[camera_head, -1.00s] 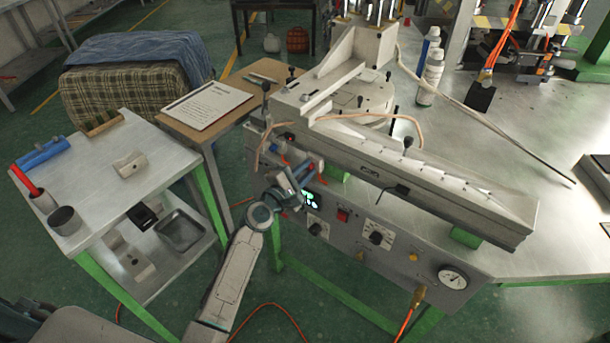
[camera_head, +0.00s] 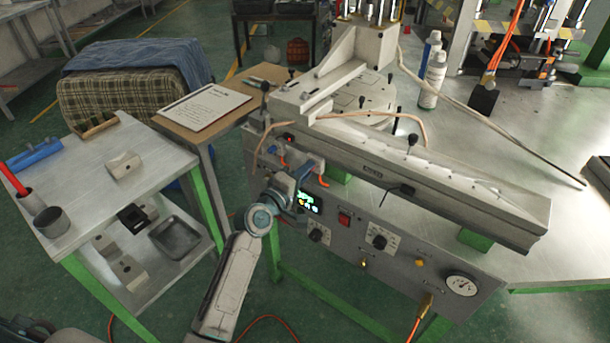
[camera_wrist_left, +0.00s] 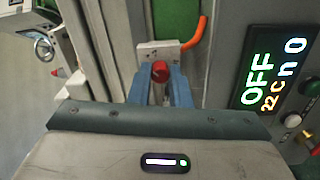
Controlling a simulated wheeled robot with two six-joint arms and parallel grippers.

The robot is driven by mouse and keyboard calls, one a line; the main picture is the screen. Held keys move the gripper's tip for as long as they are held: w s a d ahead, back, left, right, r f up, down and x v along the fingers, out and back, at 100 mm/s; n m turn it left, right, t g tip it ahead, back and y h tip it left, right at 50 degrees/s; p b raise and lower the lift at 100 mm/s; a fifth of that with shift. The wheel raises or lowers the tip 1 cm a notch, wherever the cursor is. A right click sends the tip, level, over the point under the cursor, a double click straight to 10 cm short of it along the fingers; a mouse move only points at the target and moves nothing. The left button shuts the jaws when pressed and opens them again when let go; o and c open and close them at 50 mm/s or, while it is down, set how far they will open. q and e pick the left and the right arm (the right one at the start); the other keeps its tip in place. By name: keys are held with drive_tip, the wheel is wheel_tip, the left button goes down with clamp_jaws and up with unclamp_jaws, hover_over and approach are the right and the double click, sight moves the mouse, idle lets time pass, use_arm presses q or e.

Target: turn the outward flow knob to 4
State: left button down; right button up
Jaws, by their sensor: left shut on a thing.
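My left gripper (camera_head: 308,168) is at the upper left of the grey control panel (camera_head: 400,268). In the left wrist view its two blue fingers (camera_wrist_left: 161,84) are shut on a small red-ended part (camera_wrist_left: 160,70), in front of a pale block with an orange hose. I cannot tell whether this part is the outward flow knob. A black knob on a white scale plate (camera_head: 381,241) and another black knob (camera_head: 318,235) are lower right on the panel, apart from the gripper. Their settings are too small to read. My right gripper is not in view.
The lit display (camera_wrist_left: 266,76) reads OFF beside the gripper; it also shows in the head view (camera_head: 309,203). A side table (camera_head: 150,160) stands left.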

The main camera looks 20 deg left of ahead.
use_arm(q)
drive_tip(key=shift+f, duration=0.1)
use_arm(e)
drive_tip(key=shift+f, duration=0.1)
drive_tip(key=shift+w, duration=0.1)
use_arm(q)
drive_tip(key=c, duration=1.4)
unclamp_jaws()
drive_tip(key=shift+c, duration=0.2)
drive_tip(key=shift+o, duration=0.5)
drive_tip(key=shift+s, duration=0.1)
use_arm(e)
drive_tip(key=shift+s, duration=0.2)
use_arm(q)
drive_tip(key=b+v, duration=0.1)
drive_tip(key=v, duration=0.9)
drive_tip(key=shift+s, duration=0.3)
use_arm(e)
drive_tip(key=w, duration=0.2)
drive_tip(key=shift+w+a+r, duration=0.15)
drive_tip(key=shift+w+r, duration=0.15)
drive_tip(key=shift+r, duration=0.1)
